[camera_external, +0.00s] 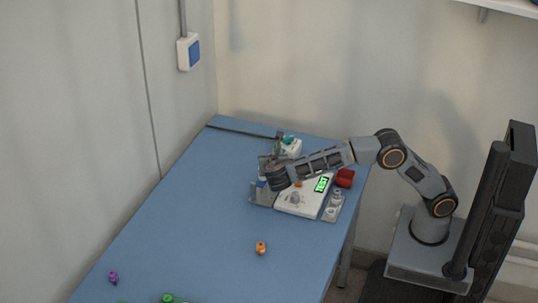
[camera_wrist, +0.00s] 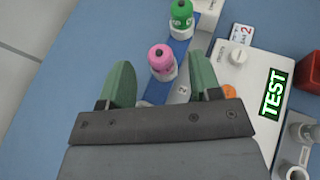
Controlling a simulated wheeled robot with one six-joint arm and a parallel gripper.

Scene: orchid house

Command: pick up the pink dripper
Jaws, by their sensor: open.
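The pink dripper (camera_wrist: 161,57) shows in the wrist view, seated in a pale holder on a blue strip. A green dripper (camera_wrist: 181,14) stands beyond it on the same strip. My gripper (camera_wrist: 160,63) is open, with one green finger to the left of the pink dripper in the picture and one to the right. A gap shows on both sides, and I cannot tell how far above it the fingertips are. In the external view my gripper (camera_external: 266,174) is over the blue table; the pink dripper cannot be made out there.
A white device (camera_wrist: 240,78) with a green TEST display lies right of the strip, and a red box (camera_wrist: 311,72) is beyond it. An orange piece (camera_external: 261,248) and a purple piece (camera_external: 113,277) lie on the blue table (camera_external: 200,230), whose middle is mostly clear.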

